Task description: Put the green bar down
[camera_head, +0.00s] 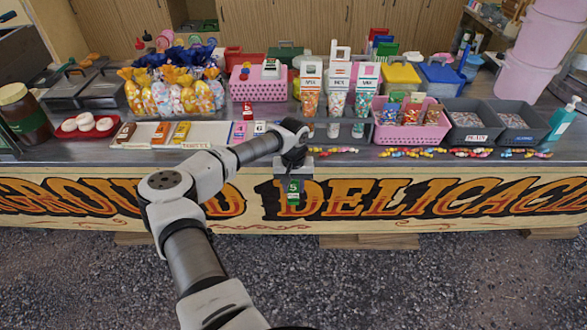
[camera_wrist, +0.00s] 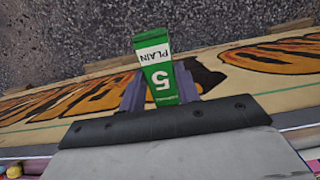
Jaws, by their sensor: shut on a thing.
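In the wrist view the green bar (camera_wrist: 158,68) also reads PLAIN and sits between the two fingers. My gripper (camera_head: 294,180) is shut on it and holds it in front of the stall's painted front board, out over the ground side of the counter edge. My gripper also shows in the wrist view (camera_wrist: 160,95), its fingers on either side of the bar.
A white board (camera_head: 160,133) with several bars lies on the counter, left of my arm. Small pink and red bars stand right of it. Sweet tubes (camera_head: 335,100), a pink basket (camera_head: 410,133) and grey bins (camera_head: 473,118) fill the right. Wrapped sweets line the front edge.

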